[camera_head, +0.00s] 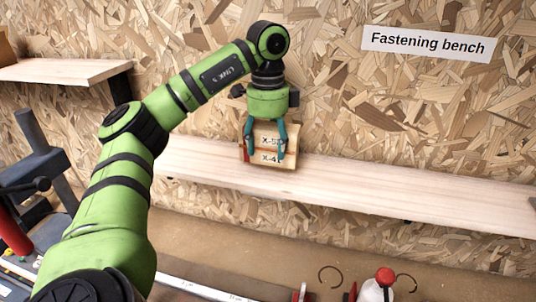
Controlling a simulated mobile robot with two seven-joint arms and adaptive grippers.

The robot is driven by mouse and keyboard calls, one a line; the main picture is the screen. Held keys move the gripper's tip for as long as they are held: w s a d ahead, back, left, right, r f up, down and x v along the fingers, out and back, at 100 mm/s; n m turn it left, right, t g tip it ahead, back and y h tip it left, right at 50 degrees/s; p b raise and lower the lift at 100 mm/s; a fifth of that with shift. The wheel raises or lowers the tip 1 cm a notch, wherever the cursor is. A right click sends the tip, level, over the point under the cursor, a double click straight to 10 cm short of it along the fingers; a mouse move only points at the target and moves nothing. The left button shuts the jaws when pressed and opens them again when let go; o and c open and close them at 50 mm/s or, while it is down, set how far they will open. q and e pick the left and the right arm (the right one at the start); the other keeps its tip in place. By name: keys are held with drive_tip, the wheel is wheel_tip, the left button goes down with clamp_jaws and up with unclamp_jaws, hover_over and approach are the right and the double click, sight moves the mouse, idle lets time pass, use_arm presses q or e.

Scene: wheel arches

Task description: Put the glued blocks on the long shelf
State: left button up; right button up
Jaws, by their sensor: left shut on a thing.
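My left gripper (265,155) is shut on the glued blocks (268,130), a pale wooden piece with two printed labels, one above the other. Its fingers straddle the piece from above, and part of it is hidden behind them. The long shelf (400,200) is a pale board along the chipboard wall. The glued blocks appear over the shelf's left half, and I cannot tell whether they touch it. My right gripper is not in view.
The long shelf is bare to the right of the glued blocks. A shorter shelf (65,70) is at the upper left. A sign reading "Fastening bench" (428,44) is on the wall. A white bottle with a red cap (376,288) stands below the long shelf.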

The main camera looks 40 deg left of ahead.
sight(268, 155)
use_arm(q)
drive_tip(key=shift+f, duration=1.65)
drive_tip(key=shift+f, duration=0.1)
drive_tip(key=o, duration=1.2)
drive_tip(key=shift+r, duration=6.1)
